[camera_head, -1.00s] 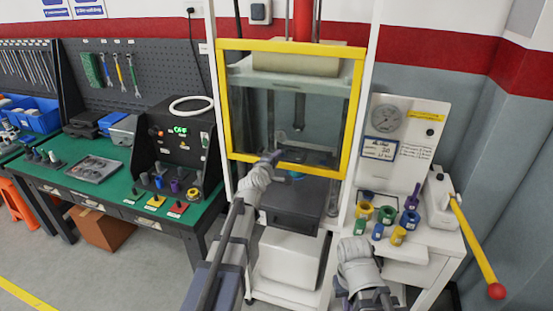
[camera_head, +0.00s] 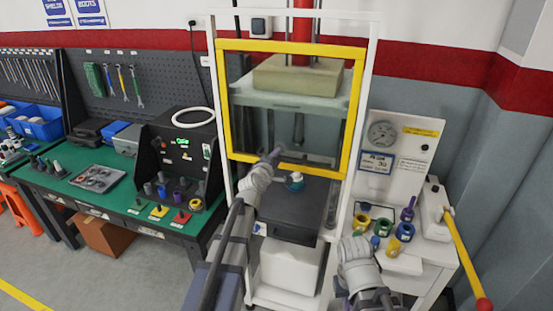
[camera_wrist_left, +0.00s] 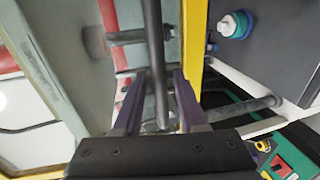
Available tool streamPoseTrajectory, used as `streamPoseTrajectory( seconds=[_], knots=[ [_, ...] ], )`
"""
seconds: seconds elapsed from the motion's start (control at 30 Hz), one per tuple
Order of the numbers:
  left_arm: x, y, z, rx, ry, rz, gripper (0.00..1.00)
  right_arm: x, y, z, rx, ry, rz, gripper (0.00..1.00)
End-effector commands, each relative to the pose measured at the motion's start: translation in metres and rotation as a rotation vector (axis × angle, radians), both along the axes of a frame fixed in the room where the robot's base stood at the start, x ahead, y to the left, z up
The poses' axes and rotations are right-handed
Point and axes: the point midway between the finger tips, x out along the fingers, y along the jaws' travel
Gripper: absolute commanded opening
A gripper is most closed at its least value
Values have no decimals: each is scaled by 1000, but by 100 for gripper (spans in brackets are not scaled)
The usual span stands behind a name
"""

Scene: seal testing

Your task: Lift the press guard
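The press guard (camera_head: 351,120) is a clear panel in a yellow frame, on the front of the white-framed press. A grey handle bar runs along its lower edge; it shows in the left wrist view (camera_wrist_left: 154,45) beside the yellow frame. My left gripper (camera_head: 276,155), with purple fingers, is at the guard's lower edge.
A white and teal part (camera_head: 294,182) sits on the dark press bed (camera_head: 318,205) below the guard. Several coloured rings and a yellow lever (camera_head: 464,256) are on the white bench at right. A green-topped workbench (camera_head: 62,178) with a black control box stands at left.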

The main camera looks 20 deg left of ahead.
Motion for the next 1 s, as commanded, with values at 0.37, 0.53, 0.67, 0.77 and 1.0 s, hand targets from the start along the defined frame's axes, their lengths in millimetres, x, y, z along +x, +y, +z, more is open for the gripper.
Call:
streamPoseTrajectory(
  seconds=[0.37,0.53,0.67,0.77,1.0],
  knots=[
    [-2,0,1,0,0,-1,50,0,0,1,0,0,0,0],
    [-16,0,4,0,0,0,50,0,0,4,0,0,0,0],
    [-35,0,8,-1,1,0,50,0,0,8,0,0,-1,0],
    [-52,1,12,-1,1,0,50,0,0,12,0,0,-2,0],
    [-77,2,16,0,0,0,50,0,0,16,0,0,-2,0]
  ],
)
